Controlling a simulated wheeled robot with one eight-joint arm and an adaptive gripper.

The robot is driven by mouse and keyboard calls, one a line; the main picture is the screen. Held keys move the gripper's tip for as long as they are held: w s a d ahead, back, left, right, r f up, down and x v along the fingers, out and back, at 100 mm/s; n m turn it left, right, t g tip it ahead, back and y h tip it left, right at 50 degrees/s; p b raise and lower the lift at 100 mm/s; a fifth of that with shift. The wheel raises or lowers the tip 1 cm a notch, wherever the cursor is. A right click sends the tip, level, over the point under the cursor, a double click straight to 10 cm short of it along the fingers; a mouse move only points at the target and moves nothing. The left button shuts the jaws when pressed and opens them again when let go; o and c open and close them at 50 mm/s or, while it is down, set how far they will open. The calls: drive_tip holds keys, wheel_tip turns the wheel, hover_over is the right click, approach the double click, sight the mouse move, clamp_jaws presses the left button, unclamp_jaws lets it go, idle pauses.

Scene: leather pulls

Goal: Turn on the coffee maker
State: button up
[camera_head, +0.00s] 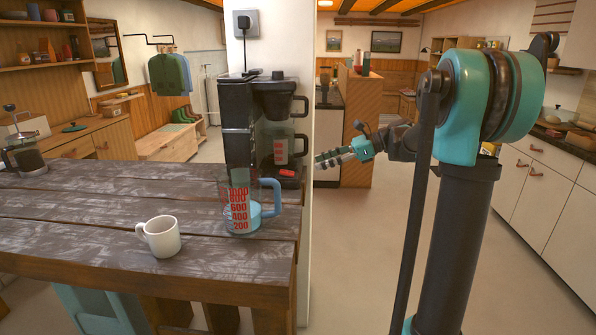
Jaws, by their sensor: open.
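The coffee maker (238,125) is black and stands at the back right end of the dark wooden table, against a white wall. A glass carafe (280,150) with a dark handle sits in it. A small red switch (288,172) shows low on its base at the right. My gripper (322,161) is open and empty, pointing left, to the right of the coffee maker and apart from it in the picture. I cannot tell the depth gap between them.
A measuring jug (240,212) with red numbers and a blue handle stands in front of the coffee maker. A white mug (160,238) is nearer on the table (60,215). A French press (22,150) stands far left. Open floor lies right of the table.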

sight(291, 172)
drive_tip(key=x, duration=0.9)
